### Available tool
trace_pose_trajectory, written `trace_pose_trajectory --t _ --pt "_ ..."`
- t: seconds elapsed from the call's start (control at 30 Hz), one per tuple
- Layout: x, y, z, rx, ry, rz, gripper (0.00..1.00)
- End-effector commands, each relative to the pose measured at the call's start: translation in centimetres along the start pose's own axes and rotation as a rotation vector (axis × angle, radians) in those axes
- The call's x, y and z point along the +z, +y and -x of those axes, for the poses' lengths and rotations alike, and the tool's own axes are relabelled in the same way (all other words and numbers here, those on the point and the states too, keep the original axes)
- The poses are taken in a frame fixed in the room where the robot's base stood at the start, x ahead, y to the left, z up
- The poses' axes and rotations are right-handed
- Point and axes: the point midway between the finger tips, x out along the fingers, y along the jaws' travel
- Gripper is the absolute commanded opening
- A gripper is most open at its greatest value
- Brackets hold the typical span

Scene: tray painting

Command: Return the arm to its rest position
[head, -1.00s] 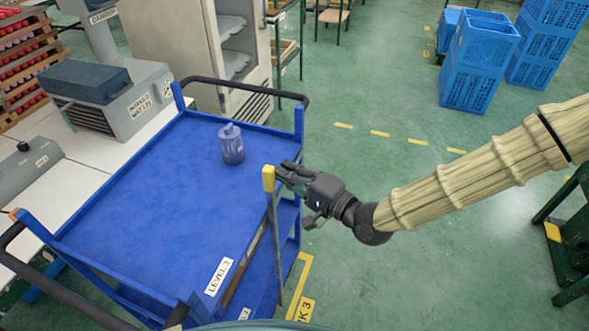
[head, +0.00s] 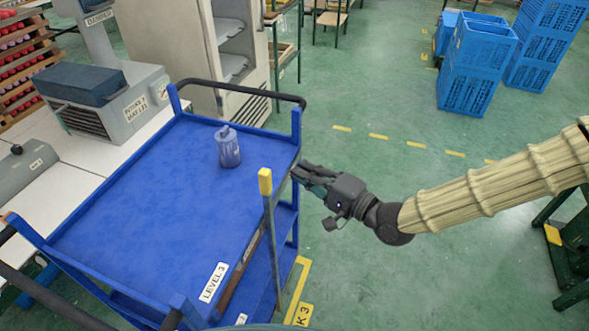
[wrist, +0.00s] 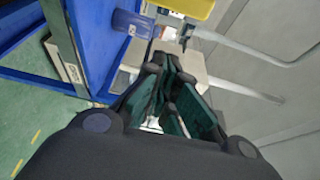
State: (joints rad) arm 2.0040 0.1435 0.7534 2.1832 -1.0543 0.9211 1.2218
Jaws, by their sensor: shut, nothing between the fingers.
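My gripper (head: 301,174) is at the end of my beige-sleeved arm (head: 500,185), which reaches in from the right. Its dark fingers are shut with nothing held. In the head view they appear beside the right edge of the blue cart (head: 110,220), just right of a thin post with a yellow top (head: 265,182). The closed fingers, with green inner pads, also show in the wrist view (wrist: 172,80). Whether they touch the cart cannot be told.
A bluish-purple bottle (head: 228,149) stands upright on the cart's top. A grey machine (head: 125,100) and white bench (head: 50,195) are at left. A pale cabinet (head: 165,45) stands behind. Blue crates (head: 470,60) are at back right. Green floor between is clear.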

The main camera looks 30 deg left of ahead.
Motion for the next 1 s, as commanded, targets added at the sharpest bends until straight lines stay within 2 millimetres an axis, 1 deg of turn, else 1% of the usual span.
trace_pose_trajectory --t 0.03,0.1,0.3,0.5,0.73,0.77,0.87,0.97,1.0 --pt "-0.1 0.1 0.8 -0.001 0.002 -0.001 0.00" --pt "-0.1 0.1 1.8 0.000 0.002 0.001 0.00" --pt "-0.2 0.1 4.2 0.000 0.004 0.000 0.00" --pt "-0.1 0.0 5.3 0.000 0.004 0.000 0.00" --pt "-0.1 0.3 5.6 0.005 0.006 0.000 0.00" --pt "-0.2 0.6 5.7 0.012 0.010 0.000 0.00" --pt "-0.3 2.9 6.4 0.060 0.035 -0.001 0.00" --pt "-0.2 7.2 8.1 0.154 0.076 0.000 0.00" --pt "-0.2 9.2 9.0 0.202 0.093 0.003 0.00"
